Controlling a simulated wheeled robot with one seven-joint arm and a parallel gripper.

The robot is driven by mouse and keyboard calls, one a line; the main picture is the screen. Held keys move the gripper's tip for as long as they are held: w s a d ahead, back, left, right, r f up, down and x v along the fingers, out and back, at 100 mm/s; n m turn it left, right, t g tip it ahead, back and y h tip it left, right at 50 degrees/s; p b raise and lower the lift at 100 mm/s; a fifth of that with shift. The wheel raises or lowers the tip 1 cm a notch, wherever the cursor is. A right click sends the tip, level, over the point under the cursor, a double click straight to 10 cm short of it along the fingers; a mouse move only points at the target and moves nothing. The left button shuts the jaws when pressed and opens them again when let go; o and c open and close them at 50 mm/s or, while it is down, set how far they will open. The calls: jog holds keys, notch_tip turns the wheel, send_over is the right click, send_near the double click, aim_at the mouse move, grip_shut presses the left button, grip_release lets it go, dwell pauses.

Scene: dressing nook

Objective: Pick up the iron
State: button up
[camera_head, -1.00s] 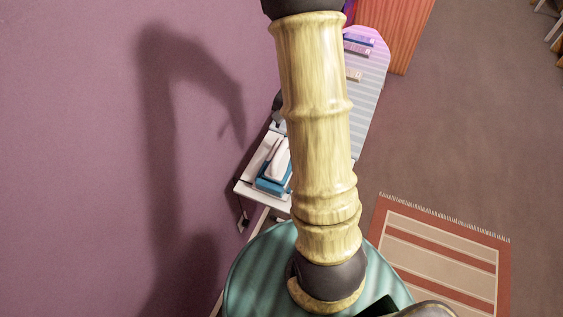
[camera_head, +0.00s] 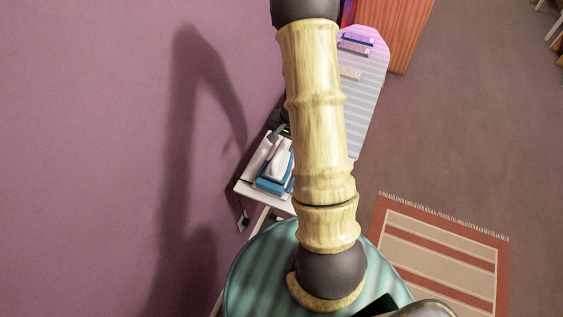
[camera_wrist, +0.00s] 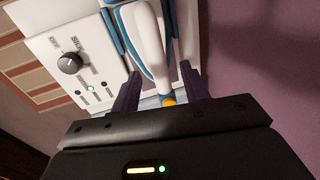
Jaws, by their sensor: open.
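The iron (camera_head: 280,165) is white and blue and sits on a white stand (camera_head: 247,190) near the purple wall, left of my arm in the head view. In the wrist view the white handle of the iron (camera_wrist: 150,40) lies between the two dark fingers of my gripper (camera_wrist: 158,86). The fingers are apart, one on each side of the handle, and I cannot tell whether either touches it. My arm covers part of the area right of the iron in the head view.
A white panel with a black knob (camera_wrist: 69,62) and a green light is beside the iron. A striped ironing board (camera_head: 371,95) carries several small items. The purple wall (camera_head: 90,150) is close on the left. A striped rug (camera_head: 440,255) lies on open floor at the right.

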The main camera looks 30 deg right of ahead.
aim_at(282, 147)
jog(key=shift+w+a+f+p, duration=0.1)
jog(key=shift+w+f+p, duration=0.1)
jog(key=shift+f, duration=0.95)
jog(key=shift+w+a+f+p, duration=0.1)
jog(key=shift+w+f, duration=0.05)
jog(key=shift+f, duration=1)
jog(key=shift+f+b, duration=0.25)
jog(key=shift+b, duration=0.2)
jog(key=c, duration=1)
jog(key=shift+r, duration=0.25)
jog(key=shift+r+p, duration=0.2)
jog(key=shift+p, duration=0.35)
notch_tip(282, 147, up, 10)
jog(key=shift+f, duration=0.15)
